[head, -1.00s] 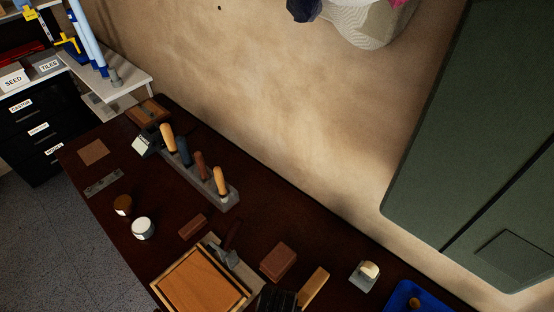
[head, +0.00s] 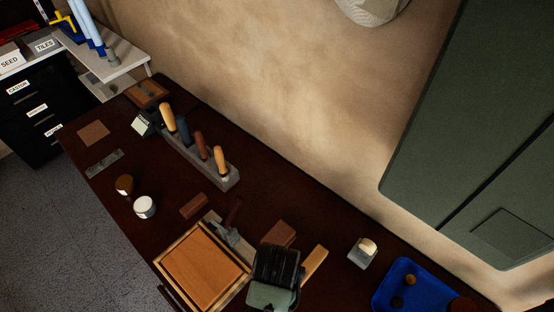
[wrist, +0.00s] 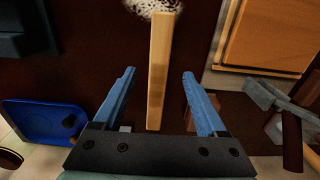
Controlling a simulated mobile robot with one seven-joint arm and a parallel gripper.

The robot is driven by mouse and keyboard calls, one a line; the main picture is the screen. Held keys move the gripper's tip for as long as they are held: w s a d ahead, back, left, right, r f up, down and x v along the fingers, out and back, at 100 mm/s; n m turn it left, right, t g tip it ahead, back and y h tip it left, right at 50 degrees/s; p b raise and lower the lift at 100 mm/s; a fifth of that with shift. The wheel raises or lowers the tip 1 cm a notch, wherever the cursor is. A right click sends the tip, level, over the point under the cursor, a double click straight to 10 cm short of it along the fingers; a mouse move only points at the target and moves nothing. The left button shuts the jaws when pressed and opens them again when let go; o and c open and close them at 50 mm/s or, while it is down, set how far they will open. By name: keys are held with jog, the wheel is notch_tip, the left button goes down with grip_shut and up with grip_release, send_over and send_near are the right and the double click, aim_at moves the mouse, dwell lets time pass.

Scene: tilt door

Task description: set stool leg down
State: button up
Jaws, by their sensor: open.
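The stool leg is a pale, straight wooden bar. In the wrist view the leg (wrist: 160,65) runs lengthwise between my two blue fingers, with a gap on each side. My gripper (wrist: 158,74) is open and not closed on it. In the head view the leg (head: 314,264) shows beside my gripper (head: 276,268), over the dark bench top (head: 270,205). Its near part is hidden by my gripper. I cannot tell if its whole length rests on the bench.
A framed wooden panel (head: 204,266) lies left of my gripper. A reddish block (head: 279,234) is just behind it. A blue tray (head: 425,295) and a small grey block with a wooden knob (head: 361,253) are to the right. A tool rack (head: 200,162) stands further back.

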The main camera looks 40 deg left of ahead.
notch_tip(320, 180, up, 4)
jog(key=shift+f, duration=0.1)
dwell(0.6)
